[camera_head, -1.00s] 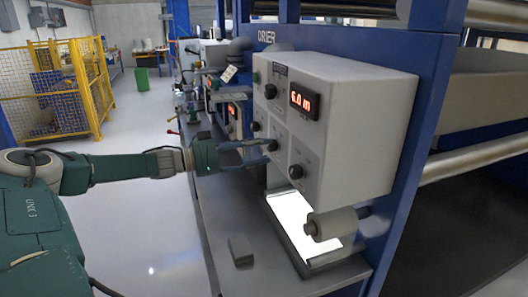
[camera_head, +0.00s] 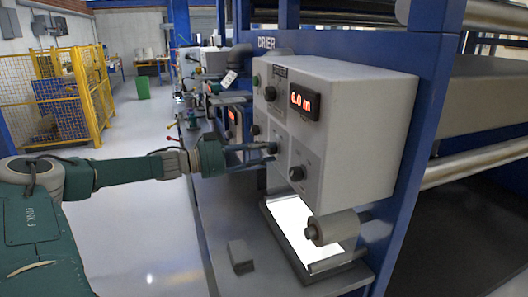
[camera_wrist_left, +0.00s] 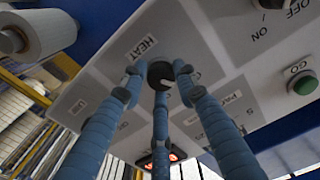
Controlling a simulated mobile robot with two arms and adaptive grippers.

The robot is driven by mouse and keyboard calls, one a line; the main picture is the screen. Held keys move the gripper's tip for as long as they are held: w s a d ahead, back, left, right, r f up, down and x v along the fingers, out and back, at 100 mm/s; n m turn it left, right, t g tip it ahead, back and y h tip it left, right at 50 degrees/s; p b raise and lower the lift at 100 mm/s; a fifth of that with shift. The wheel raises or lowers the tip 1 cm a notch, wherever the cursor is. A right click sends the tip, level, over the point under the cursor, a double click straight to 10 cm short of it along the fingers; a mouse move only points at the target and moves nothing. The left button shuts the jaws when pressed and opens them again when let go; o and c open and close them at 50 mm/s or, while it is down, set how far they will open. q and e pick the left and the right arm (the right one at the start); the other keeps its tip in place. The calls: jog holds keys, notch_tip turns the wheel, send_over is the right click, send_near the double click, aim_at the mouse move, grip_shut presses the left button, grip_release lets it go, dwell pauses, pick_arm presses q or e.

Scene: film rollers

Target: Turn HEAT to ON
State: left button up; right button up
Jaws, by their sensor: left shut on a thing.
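The HEAT knob (camera_wrist_left: 160,73) is a dark round knob beside the HEAT label (camera_wrist_left: 143,47) on the grey control box (camera_head: 345,135). My left gripper (camera_wrist_left: 159,82) has its blue fingers closed around this knob in the left wrist view. In the head view the left gripper (camera_head: 267,154) reaches in from the left, with its fingertips at the box's front face. The fingers partly hide the knob and the print around it, so I cannot read its setting. My right gripper is not in view.
A red display (camera_head: 304,101) reads 6.0 m on the box. Other knobs, such as the lower one (camera_head: 297,173), and a green button (camera_wrist_left: 302,83) are close by. A small grey block (camera_head: 240,254) lies on the ledge.

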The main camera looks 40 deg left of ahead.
pick_arm(q)
jog(key=shift+a+f+m, duration=0.1)
jog(key=shift+f+m, duration=0.05)
jog(key=shift+m, duration=0.25)
jog(key=m+p, duration=0.2)
jog(key=shift+m, duration=0.3)
jog(key=m+p, duration=0.2)
jog(key=m, duration=0.1)
jog(key=shift+m+p, duration=0.3)
jog(key=shift+m, duration=0.1)
jog(key=shift+m+p, duration=0.45)
jog(key=shift+m, duration=0.75)
jog(key=shift+a+m+p, duration=0.1)
jog(key=shift+m+p, duration=0.2)
jog(key=shift+m, duration=0.8)
